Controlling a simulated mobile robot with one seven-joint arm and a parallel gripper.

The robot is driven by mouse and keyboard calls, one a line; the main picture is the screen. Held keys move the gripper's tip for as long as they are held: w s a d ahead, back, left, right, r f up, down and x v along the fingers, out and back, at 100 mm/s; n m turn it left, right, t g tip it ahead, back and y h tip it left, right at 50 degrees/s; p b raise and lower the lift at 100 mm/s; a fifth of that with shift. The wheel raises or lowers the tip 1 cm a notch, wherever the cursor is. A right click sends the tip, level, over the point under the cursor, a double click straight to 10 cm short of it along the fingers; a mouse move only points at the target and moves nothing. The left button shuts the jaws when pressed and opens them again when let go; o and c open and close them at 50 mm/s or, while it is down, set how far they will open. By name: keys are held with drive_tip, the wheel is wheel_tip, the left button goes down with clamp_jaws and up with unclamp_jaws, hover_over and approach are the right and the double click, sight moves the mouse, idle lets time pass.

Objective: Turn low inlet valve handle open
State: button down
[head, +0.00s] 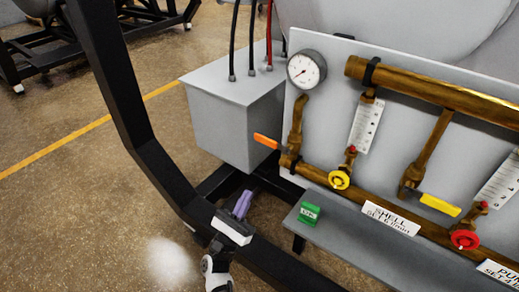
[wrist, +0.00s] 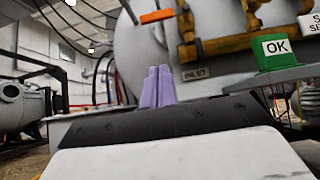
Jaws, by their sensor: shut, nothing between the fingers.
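The orange lever handle (head: 266,141) juts out to the left from a valve at the left end of the lower brass pipe (head: 314,174). In the wrist view the orange handle (wrist: 157,16) shows at the top, above my fingertips, with an "INLET" label (wrist: 195,74) lower right of it. My gripper (head: 242,205) is low and in front of the panel, below and left of the handle, apart from it. Its two purple fingers are together and empty; they also show in the wrist view (wrist: 157,86).
A pressure gauge (head: 306,69) sits above the valve. A yellow lever (head: 440,205), a yellow knob (head: 339,180) and a red knob (head: 465,240) are farther right. A green "OK" block (head: 309,213) stands on the grey ledge (head: 350,238). A black frame bar (head: 130,120) rises at left.

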sight(272, 144)
drive_tip(key=shift+r, duration=0.1)
drive_tip(key=s+a+r+p+x, duration=0.1)
drive_tip(key=p+x, duration=0.5)
drive_tip(key=x, duration=0.6)
drive_tip(key=shift+r, duration=0.8)
